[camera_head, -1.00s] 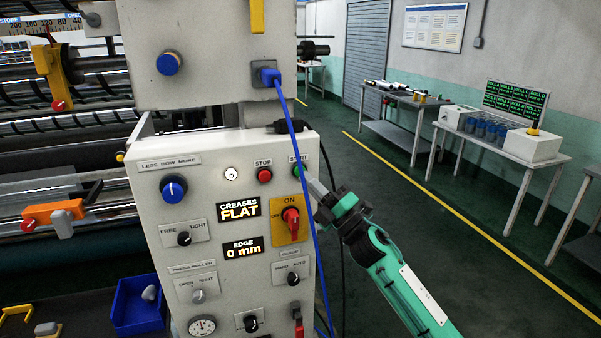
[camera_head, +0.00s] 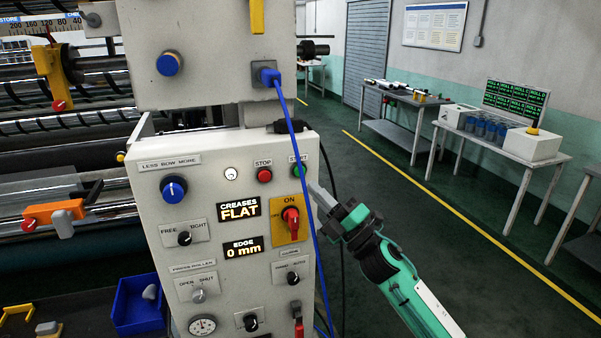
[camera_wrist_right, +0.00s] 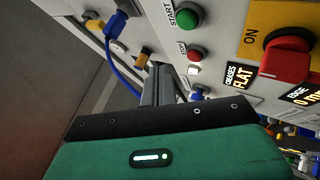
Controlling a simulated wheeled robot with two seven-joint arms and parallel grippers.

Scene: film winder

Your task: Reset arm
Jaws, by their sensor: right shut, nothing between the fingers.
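My right gripper (camera_head: 318,193) is shut and empty. In the head view it is at the right edge of the control panel (camera_head: 150,215), just below the green START button (camera_head: 299,171) and apart from it. The right wrist view shows the shut fingers (camera_wrist_right: 157,80) in front of the panel, with the green START button (camera_wrist_right: 187,18) and red STOP button (camera_wrist_right: 194,54) beyond them. My left gripper is in neither view.
A blue cable (camera_head: 300,150) hangs down the panel's right side close to my right gripper. A red switch (camera_head: 291,222) on a yellow plate sits to its left. The floor (camera_head: 440,225) to the right is clear, with benches (camera_head: 500,141) along the wall.

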